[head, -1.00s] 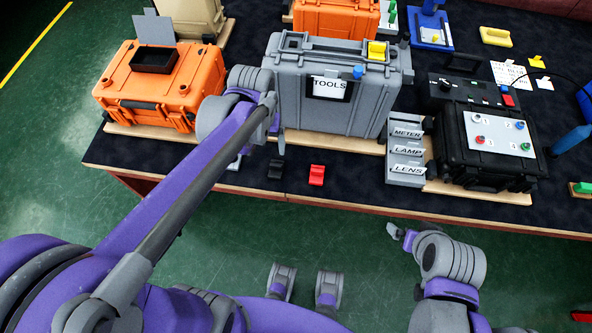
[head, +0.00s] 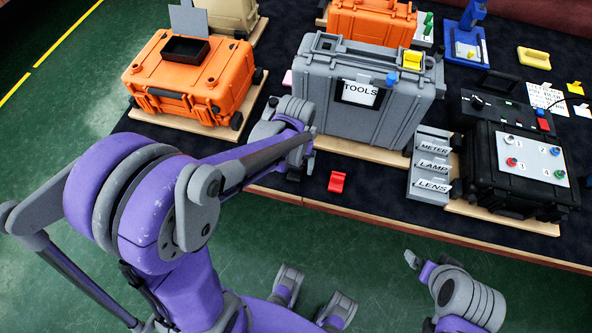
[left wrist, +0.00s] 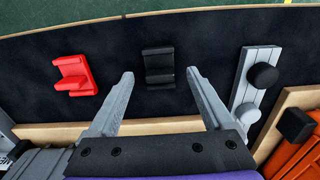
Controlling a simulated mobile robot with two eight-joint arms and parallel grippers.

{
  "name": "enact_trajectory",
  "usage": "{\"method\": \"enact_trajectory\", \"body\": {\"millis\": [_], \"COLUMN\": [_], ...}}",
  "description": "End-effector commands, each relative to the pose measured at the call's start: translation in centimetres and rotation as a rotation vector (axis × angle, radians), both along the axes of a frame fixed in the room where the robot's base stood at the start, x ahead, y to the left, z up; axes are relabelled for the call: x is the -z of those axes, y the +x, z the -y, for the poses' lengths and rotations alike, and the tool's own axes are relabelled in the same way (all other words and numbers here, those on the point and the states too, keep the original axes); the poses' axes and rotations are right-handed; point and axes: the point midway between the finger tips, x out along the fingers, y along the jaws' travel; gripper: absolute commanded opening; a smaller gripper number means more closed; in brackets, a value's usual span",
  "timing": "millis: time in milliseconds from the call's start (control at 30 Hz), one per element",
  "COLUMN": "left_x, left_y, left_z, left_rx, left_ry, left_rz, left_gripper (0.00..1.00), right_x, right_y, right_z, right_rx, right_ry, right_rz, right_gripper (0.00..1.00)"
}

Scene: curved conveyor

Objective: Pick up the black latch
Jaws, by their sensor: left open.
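The black latch (left wrist: 158,65) lies on the dark table top in the left wrist view, just beyond and between the two fingertips. My left gripper (left wrist: 159,75) is open and empty, with its fingers spread wider than the latch. In the head view my left gripper (head: 297,172) is over the table's front edge, and my arm hides the black latch. The red latch (left wrist: 76,76) lies left of the black one and also shows in the head view (head: 337,182). My right gripper (head: 412,260) is low in front of the table, its jaws unclear.
The grey tools case (head: 320,110) stands behind the gripper. The orange case (head: 190,80) is to the left. A labelled grey holder (head: 430,165) and a black case (head: 490,190) are to the right.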

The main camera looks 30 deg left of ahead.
Motion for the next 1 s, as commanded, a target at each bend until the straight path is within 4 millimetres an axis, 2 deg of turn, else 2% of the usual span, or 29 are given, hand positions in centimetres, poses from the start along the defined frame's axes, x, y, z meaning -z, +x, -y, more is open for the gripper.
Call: {"method": "enact_trajectory", "body": {"millis": [100,333,800,1000], "left_x": [1.01,1.06,1.04,1.04], "left_y": [0.01,0.00,0.00,0.00], "left_z": [0.02,0.02,0.02,0.02], "left_rx": [0.000,0.000,0.000,0.000], "left_ry": [0.000,0.000,0.000,0.000], "left_rz": [0.000,0.000,0.000,0.000], "left_gripper": [0.85,0.85,0.00,0.00], "right_x": [0.20,0.17,0.17,0.17], "right_y": [-0.04,-0.03,-0.03,-0.03], "right_z": [0.00,0.00,0.00,0.00], "right_rx": [0.000,0.000,0.000,0.000], "right_ry": [0.000,0.000,0.000,0.000], "right_rz": [-0.001,-0.001,-0.001,-0.001], "right_gripper": [1.00,1.00,1.00,1.00]}}
